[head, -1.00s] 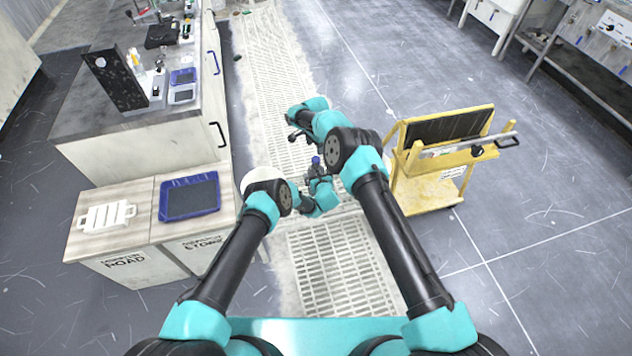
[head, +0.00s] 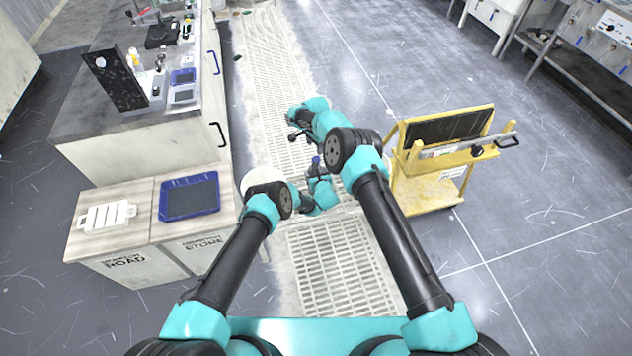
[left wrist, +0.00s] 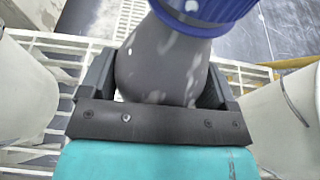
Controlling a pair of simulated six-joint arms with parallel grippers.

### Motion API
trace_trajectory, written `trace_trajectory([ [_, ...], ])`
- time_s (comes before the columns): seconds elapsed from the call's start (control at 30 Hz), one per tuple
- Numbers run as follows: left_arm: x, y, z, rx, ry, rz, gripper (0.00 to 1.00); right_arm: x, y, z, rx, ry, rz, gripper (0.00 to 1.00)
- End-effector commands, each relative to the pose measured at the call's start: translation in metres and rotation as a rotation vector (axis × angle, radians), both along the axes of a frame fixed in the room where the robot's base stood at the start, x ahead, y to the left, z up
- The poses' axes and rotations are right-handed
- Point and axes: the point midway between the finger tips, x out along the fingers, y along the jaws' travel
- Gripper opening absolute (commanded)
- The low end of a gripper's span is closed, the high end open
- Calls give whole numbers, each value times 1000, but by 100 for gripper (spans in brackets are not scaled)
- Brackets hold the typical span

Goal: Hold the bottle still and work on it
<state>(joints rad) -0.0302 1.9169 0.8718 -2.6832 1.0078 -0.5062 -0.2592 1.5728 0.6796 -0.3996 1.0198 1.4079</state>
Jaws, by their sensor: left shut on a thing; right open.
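The bottle is grey with a ridged blue cap (left wrist: 205,12). In the left wrist view its grey body (left wrist: 160,65) stands between the jaws of my left gripper (left wrist: 150,95), which is shut on it. In the head view the bottle (head: 316,162) is small, its blue cap up, held above the floor grating by my left gripper (head: 317,173). My right gripper (head: 293,128) is open and empty, a little beyond and left of the bottle in the picture, apart from it. The bottle's lower part is hidden in the head view.
A low cabinet at left bears a blue-rimmed tray (head: 190,196) and a white handled plate (head: 107,215). A counter (head: 75,120) stands behind it. A yellow cart (head: 425,195) is at right. White rounded things (left wrist: 290,115) flank the left gripper. The grating (head: 335,265) is clear.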

Motion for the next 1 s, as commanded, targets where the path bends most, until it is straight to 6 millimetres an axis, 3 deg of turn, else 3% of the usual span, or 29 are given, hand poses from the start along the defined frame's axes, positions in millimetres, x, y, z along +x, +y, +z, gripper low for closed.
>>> trace_trajectory([
  [0.13,0,0,0,0,0,0,40,0,0,0,0,0,0,61],
  [0.17,0,0,0,0,-1,0,85,0,0,0,0,0,0,61],
  [0.3,0,0,0,0,-1,0,98,0,0,0,0,0,0,61],
  [0.73,-3,-1,2,0,-1,0,100,0,0,0,0,0,0,61],
  [1.0,-21,-6,9,1,0,-1,100,0,0,0,0,0,0,61],
])
